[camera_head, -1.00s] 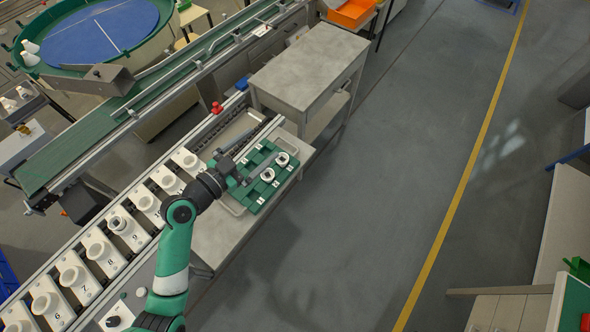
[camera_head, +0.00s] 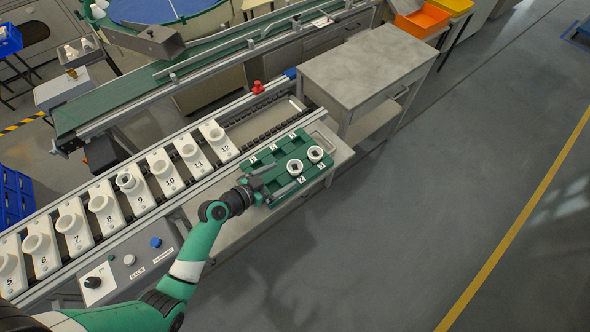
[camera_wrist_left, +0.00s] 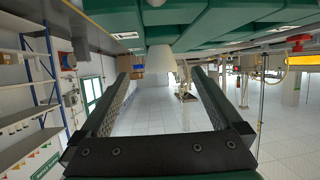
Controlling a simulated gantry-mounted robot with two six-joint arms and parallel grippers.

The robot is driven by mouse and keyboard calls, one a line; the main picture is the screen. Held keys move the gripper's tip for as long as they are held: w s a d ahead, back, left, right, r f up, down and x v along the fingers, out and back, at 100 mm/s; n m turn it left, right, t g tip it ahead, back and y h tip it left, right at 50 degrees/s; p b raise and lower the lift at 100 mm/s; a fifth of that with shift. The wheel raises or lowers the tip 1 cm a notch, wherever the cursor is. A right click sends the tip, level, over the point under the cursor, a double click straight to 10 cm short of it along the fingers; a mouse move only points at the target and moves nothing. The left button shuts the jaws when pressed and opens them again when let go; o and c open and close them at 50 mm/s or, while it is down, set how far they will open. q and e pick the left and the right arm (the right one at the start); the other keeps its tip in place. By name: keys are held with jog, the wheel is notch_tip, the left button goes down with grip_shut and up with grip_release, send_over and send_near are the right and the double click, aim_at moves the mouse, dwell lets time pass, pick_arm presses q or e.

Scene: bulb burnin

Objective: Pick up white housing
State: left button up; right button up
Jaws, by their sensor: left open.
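Two white ring-like housings sit in the green tray (camera_head: 262,159): one nearer (camera_head: 294,167) by label 2 and one farther (camera_head: 315,154) by label 3. My left gripper (camera_head: 285,174) is open, low at the tray's near-left side, its fingers pointing toward the nearer housing. In the left wrist view, a white tapered housing (camera_wrist_left: 162,62) shows between the two dark fingertips (camera_wrist_left: 160,76), against the green tray (camera_wrist_left: 215,30) at the top. I cannot tell whether the fingers touch it. My right gripper is not in view.
A row of numbered white sockets (camera_head: 127,181) on a rail runs along the tray's left. A control panel (camera_head: 128,264) with knobs is near my arm. A grey table (camera_head: 368,62) stands beyond the tray. Open floor lies to the right.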

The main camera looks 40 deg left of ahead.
aim_at(297, 165)
pick_arm(q)
jog(key=x, duration=0.3)
jog(key=b+x, duration=0.1)
jog(key=x, duration=0.1)
jog(key=shift+w+r, duration=0.3)
jog(key=shift+r, duration=0.05)
jog(key=c, duration=1.4)
jog(key=shift+r, duration=0.15)
